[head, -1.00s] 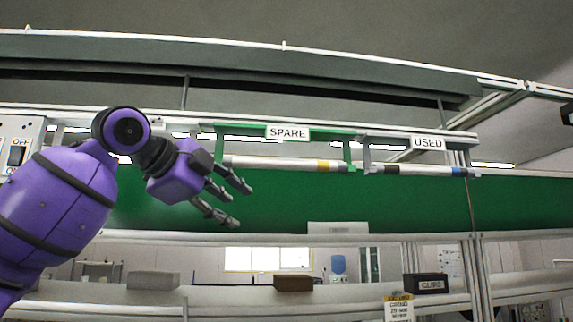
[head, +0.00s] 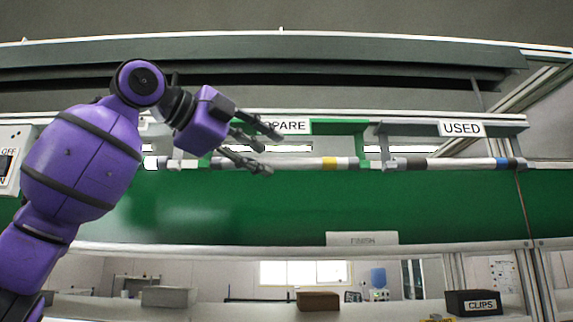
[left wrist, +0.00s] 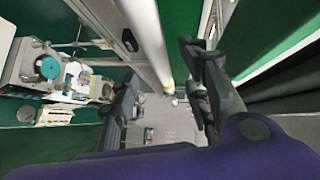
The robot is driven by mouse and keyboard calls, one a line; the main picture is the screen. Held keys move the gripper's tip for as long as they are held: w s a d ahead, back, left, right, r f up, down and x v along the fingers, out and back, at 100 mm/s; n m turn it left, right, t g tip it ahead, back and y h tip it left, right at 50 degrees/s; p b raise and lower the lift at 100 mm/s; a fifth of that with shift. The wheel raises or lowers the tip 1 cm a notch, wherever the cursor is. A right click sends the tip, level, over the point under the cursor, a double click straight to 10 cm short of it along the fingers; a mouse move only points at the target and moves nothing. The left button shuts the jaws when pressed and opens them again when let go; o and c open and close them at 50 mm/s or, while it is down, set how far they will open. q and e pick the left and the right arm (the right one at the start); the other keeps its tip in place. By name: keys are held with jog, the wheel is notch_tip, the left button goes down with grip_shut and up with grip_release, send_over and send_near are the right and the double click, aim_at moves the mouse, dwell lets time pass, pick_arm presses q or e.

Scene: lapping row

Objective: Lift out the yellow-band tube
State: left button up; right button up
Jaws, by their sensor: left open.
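The yellow-band tube (head: 300,163) is white and lies level in the green holder under the SPARE sign (head: 296,126). Its yellow band (head: 329,163) is near its right end. My left gripper (head: 271,153) is open, with its fingers over the tube's left and middle part in the head view, hiding some of it and part of the sign. My right gripper is out of view.
A second tube (head: 455,164) with a blue band lies in the grey holder under the USED sign (head: 461,128). A green panel (head: 430,205) stands behind and below. A FINISH plate (head: 362,239) and a black CLIPS box (head: 474,302) are lower down.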

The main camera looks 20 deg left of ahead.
aim_at(277, 161)
pick_arm(q)
jog(key=x, duration=0.5)
jog(key=shift+w+d, duration=0.2)
jog(key=shift+d, duration=0.2)
jog(key=shift+s+a, duration=0.15)
jog(key=c, duration=0.4)
grip_shut()
